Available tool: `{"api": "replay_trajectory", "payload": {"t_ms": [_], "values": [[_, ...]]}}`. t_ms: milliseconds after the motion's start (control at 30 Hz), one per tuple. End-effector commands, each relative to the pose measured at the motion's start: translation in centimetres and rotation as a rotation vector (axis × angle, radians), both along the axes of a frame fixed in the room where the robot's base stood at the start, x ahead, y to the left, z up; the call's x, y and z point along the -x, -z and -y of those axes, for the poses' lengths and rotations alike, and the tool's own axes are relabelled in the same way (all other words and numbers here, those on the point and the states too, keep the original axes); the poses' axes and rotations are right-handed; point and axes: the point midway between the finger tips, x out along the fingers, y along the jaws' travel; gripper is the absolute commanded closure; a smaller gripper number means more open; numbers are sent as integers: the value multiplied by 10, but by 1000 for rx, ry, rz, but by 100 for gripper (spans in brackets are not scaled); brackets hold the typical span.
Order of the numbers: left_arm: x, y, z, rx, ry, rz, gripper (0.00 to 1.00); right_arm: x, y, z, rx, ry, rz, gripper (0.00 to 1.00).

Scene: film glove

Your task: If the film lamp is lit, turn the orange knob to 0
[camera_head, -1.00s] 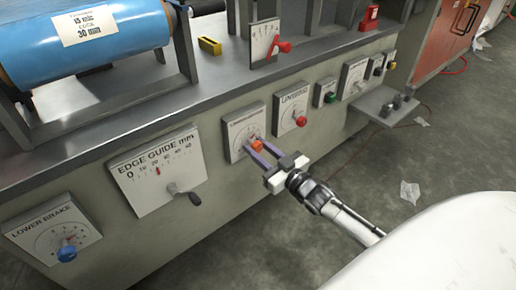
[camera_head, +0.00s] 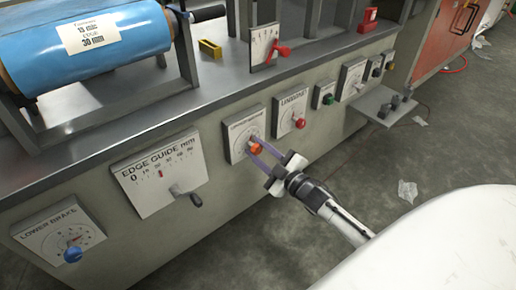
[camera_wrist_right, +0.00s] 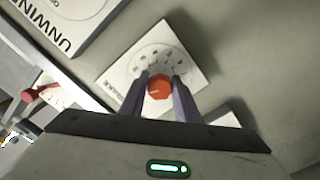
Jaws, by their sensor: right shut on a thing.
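The orange knob (camera_head: 256,149) sits on a white dial plate (camera_head: 238,129) on the machine's front panel. It also shows in the right wrist view (camera_wrist_right: 159,88), in front of the plate's printed scale. The scale numbers are too blurred to read. My right gripper (camera_head: 263,152) is shut on the orange knob, one purple-grey finger on each side; its fingers also show in the right wrist view (camera_wrist_right: 162,97). I cannot make out a film lamp or tell whether one is lit. My left gripper is out of view.
An edge guide scale (camera_head: 158,175) and a lower brake dial with a blue knob (camera_head: 73,255) lie to the left. To the right are an unwind dial with a red knob (camera_head: 300,123) and a green button (camera_head: 328,99). A blue roll (camera_head: 95,45) lies above.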

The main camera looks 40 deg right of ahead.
Motion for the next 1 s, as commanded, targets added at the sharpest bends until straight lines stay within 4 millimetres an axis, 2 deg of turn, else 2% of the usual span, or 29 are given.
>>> {"api": "replay_trajectory", "payload": {"t_ms": [200, 500, 1000], "values": [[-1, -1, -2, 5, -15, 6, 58, 0, 0, 0, 174, 0, 14, 93], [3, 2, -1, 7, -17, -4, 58, 0, 0, 0, 333, -1, 25, 93], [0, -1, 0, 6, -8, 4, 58, 1, 0, 1, 396, 0, 30, 93]]}}
